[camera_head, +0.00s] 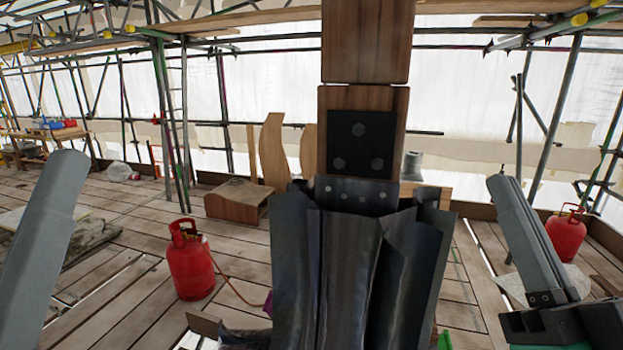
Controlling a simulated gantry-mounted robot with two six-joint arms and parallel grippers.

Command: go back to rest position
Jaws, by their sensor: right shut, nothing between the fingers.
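The spire finial (365,250) stands upright in the centre, with dark grey metal sheets folded around its lower part. Above them is a wooden post (365,40) with a black bolted plate (360,143) on its face. My right arm comes down at the right edge. My right gripper (560,325) is low in the bottom right corner, partly cut off, shut and empty, apart from the finial. Only a grey link of my left arm shows at the left edge; my left gripper is out of view.
A red gas bottle (190,262) stands on the plank floor left of the finial, with a hose trailing from it. Another red bottle (566,235) stands behind my right arm. A wooden box (237,200) and scaffold poles (178,130) stand behind.

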